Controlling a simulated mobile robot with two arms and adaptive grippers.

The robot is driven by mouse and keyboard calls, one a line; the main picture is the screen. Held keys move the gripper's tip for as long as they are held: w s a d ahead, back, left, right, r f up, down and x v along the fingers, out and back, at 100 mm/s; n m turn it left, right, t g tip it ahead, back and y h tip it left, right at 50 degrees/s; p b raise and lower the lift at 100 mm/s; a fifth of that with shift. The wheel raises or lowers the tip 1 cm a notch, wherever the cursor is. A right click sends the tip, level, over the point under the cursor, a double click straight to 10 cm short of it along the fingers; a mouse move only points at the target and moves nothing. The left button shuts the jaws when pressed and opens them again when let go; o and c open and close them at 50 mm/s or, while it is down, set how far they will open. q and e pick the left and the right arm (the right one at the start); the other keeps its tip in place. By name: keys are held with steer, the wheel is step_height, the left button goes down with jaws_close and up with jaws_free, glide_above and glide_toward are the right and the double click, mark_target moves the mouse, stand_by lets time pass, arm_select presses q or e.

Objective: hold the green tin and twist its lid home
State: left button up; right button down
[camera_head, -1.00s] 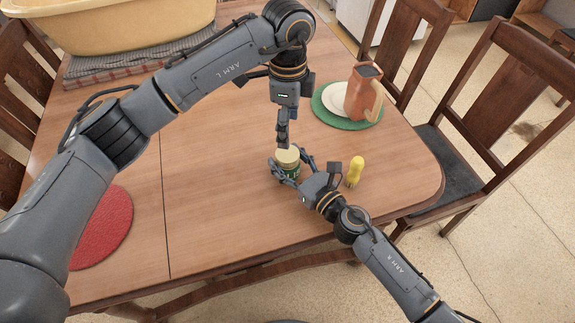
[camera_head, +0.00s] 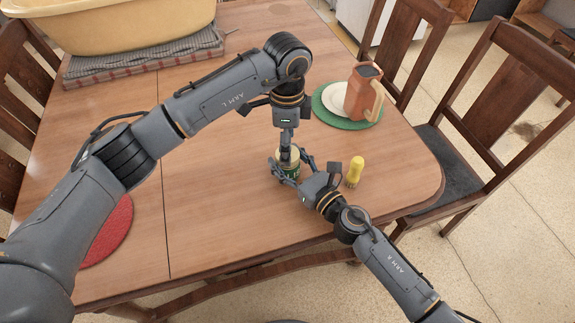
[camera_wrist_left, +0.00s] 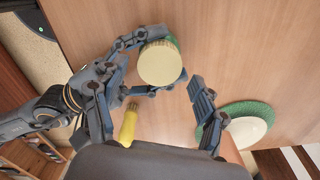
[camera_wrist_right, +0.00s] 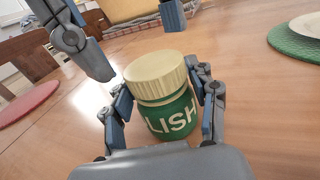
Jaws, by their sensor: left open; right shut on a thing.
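The green tin (camera_wrist_right: 172,120) stands upright on the table with part of a word, "LISH", showing. Its ribbed cream lid (camera_wrist_right: 155,76) sits on top; whether it is fully seated I cannot tell. The lid shows round from above in the left wrist view (camera_wrist_left: 159,64). My right gripper (camera_wrist_right: 163,98) is shut on the tin's body, one finger on each side. My left gripper (camera_head: 287,158) points down over the lid, open. In the right wrist view its two fingers are above the lid and apart from each other. In the head view they partly hide the lid.
A terracotta jug (camera_head: 363,92) and a white plate (camera_head: 336,98) rest on a green mat (camera_head: 350,122). A red mat (camera_head: 112,232) lies at left, a yellow basin (camera_head: 120,25) at the back.

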arm_select(q)
steer(key=shift+f, duration=1.05)
